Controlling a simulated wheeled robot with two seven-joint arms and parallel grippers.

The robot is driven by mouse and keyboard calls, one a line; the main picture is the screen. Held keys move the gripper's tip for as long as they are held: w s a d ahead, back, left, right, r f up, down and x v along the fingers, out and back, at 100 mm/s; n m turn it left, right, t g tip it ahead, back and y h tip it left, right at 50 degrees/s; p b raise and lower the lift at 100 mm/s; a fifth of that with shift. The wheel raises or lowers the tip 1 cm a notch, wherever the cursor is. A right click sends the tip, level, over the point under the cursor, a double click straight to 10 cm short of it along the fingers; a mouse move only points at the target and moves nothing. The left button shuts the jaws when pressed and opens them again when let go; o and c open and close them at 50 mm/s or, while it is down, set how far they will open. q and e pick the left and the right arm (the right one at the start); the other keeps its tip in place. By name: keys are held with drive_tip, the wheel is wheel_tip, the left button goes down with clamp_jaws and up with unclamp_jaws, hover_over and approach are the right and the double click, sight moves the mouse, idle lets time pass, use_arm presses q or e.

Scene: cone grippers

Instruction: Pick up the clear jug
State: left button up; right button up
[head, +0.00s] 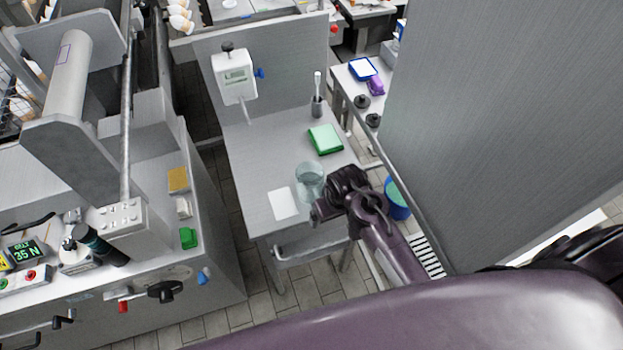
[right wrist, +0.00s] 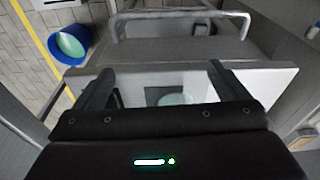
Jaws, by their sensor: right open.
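The clear jug (head: 310,176) stands on the grey work table (head: 262,170), near its front right part. It is see-through with a faint greenish tint. My right gripper (head: 322,212) is just in front of and to the right of the jug in the head view, and its wrist hides part of the area beside it. In the right wrist view the jaws (right wrist: 160,82) are spread apart. A pale greenish round shape shows low between them, partly hidden by the gripper body; I cannot tell surely if it is the jug. My left gripper is not in view.
A white sheet (head: 283,203) lies left of the jug, and a green-edged pad (head: 324,139) lies behind it. A white dispenser (head: 233,76) is on the back panel. A blue bucket (head: 397,200) stands right of the table. A tall grey panel (head: 490,120) fills the right side.

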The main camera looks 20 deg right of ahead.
drive_tip(key=w+a+r+g+p, duration=0.2)
drive_tip(key=w+a+r+p, duration=0.1)
drive_tip(key=w+r, duration=0.65)
drive_tip(key=m+p, duration=0.1)
drive_tip(key=p, duration=0.1)
hover_over(310, 180)
drive_tip(key=s+a, duration=0.1)
drive_tip(key=s, duration=0.3)
wheel_tip(310, 180, down, 8)
drive_tip(key=shift+w, duration=0.15)
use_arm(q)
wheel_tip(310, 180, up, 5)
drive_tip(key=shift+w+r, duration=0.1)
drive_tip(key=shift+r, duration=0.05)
use_arm(e)
drive_tip(key=c, duration=1.2)
